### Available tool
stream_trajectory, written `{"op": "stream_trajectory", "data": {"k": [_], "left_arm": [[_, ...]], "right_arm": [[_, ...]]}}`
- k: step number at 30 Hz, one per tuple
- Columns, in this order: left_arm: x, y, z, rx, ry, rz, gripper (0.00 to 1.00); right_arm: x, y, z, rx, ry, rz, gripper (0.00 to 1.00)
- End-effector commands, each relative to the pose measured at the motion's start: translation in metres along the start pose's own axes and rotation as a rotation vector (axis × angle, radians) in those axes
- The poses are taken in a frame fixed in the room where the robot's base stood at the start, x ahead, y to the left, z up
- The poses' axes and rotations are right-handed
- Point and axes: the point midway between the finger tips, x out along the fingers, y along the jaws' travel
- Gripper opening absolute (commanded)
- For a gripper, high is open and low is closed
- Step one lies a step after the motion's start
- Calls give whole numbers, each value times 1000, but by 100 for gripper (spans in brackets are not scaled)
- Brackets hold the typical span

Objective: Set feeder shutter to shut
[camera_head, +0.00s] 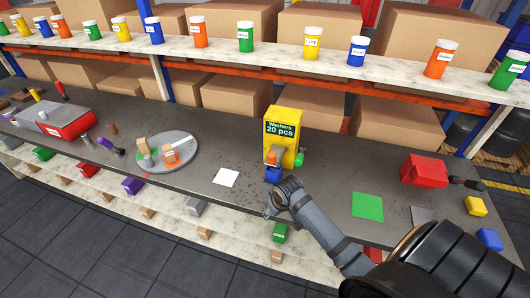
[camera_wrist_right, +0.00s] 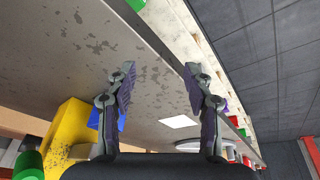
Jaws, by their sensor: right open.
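The yellow washer feeder (camera_head: 285,133) stands upright on the grey worktop, labelled "Washers 20 pcs". A grey spout-like part (camera_head: 275,155) is on its front, with a blue part (camera_head: 272,175) below. A green knob (camera_head: 300,157) sticks out at its right side. I cannot tell the shutter's position. My right gripper (camera_head: 268,210) is in front of the feeder near the worktop's front edge. In the right wrist view the gripper (camera_wrist_right: 160,73) is open and empty, with the yellow feeder (camera_wrist_right: 68,132), blue part (camera_wrist_right: 121,121) and green knob (camera_wrist_right: 28,164) at lower left. My left gripper is not in view.
A white square (camera_head: 227,177) and a round grey turntable (camera_head: 180,140) with small blocks lie left of the feeder. A green square (camera_head: 367,206) and a red machine (camera_head: 424,171) are to the right. A shelf (camera_head: 220,52) of bottles runs behind.

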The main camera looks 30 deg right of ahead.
Motion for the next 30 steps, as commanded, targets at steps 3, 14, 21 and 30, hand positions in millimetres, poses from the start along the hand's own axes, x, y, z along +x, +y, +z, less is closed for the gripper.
{"op": "stream_trajectory", "data": {"k": [3,14,21,30], "left_arm": [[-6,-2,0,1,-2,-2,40],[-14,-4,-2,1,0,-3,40],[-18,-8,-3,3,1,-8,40],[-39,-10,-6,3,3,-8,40]], "right_arm": [[-38,25,-59,22,32,2,52],[-158,84,-164,102,72,-13,52],[-155,86,-167,107,70,-17,52],[-97,84,-171,108,68,-18,52]]}}
